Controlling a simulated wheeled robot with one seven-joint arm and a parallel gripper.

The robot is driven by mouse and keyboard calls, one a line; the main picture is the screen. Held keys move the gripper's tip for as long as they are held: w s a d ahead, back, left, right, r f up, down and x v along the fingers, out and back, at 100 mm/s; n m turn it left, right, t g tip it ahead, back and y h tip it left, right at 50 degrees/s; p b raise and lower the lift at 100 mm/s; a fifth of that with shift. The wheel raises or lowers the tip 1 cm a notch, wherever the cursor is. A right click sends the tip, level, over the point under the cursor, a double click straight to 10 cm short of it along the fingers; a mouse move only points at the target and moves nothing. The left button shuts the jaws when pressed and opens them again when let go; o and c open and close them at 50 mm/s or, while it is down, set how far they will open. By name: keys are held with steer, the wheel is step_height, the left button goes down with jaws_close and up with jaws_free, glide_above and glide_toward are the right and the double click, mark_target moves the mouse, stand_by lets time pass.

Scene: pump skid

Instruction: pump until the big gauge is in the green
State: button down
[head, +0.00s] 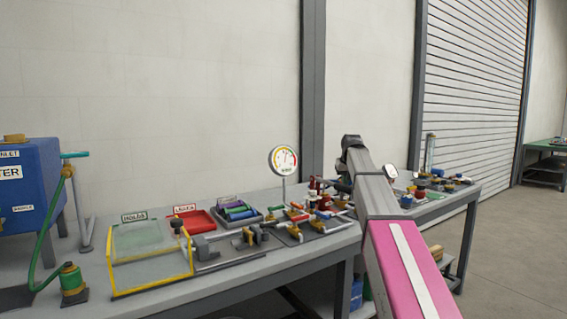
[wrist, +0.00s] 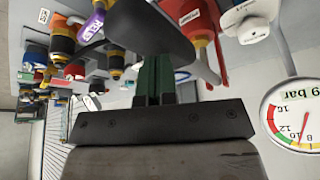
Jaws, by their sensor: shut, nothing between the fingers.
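The big round gauge (head: 283,160) stands on a thin post at the back of the bench. In the head view my gripper is mostly hidden by my arm, above the valve cluster.
Valves with red and yellow parts (head: 298,213) crowd the bench beside my arm. A clear yellow-edged cover (head: 150,258), a red tray (head: 188,219) and a green hose fitting (head: 72,282) stand at left. The floor at right is free.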

step_height(320, 180, up, 7)
steer(key=shift+r, duration=0.1)
stand_by(0.3)
stand_by(0.6)
steer(key=shift+f, duration=4.7)
steer(key=shift+r, duration=4.65)
step_height(320, 180, up, 5)
